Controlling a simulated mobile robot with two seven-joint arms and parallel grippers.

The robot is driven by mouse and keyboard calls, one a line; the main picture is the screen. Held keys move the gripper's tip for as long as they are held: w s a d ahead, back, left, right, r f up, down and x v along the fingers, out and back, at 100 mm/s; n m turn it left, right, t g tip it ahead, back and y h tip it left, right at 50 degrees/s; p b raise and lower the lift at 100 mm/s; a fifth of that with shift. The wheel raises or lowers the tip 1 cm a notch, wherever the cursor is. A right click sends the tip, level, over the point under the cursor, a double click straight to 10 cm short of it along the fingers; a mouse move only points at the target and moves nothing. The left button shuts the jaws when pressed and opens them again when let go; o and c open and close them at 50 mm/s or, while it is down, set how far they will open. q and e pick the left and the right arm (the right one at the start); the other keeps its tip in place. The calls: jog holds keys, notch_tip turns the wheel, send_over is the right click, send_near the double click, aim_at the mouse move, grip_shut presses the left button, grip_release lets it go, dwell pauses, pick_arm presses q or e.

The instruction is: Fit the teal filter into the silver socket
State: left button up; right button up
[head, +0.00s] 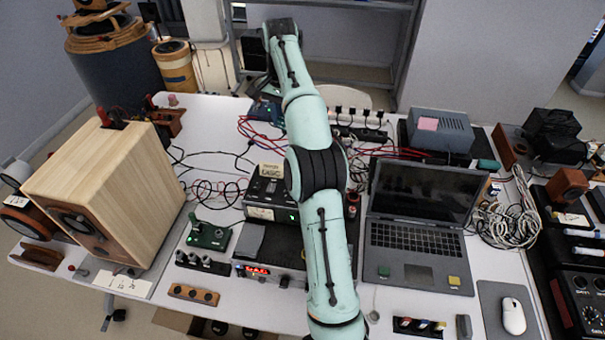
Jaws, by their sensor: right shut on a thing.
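My right arm rises through the middle of the head view, and its dark gripper (256,70) is at the far edge of the white table. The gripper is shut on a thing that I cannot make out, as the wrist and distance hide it. A small teal piece (488,165) lies behind the laptop's right corner; I cannot tell if it is the teal filter. I cannot pick out the silver socket. My left gripper is out of view.
A wooden speaker (110,190) stands at left. An open laptop (420,235) is right of my arm, with a white mouse (513,316) nearby. Black instruments (270,195) lie partly under my arm. Cables (515,215) clutter the table. Bare tabletop (240,310) shows at the front.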

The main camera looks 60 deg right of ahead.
jog(key=s+d+r, duration=0.2)
jog(key=s+r, duration=0.1)
jog(key=s, duration=0.1)
jog(key=shift+m, duration=0.3)
notch_tip(320, 180, down, 16)
jog(key=shift+r+b, duration=0.15)
jog(key=shift+b, duration=0.8)
notch_tip(320, 180, down, 4)
jog(key=shift+r+b, duration=0.2)
jog(key=shift+b, duration=0.15)
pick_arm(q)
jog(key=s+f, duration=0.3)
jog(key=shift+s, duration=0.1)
pick_arm(e)
jog(key=shift+w+f, duration=0.1)
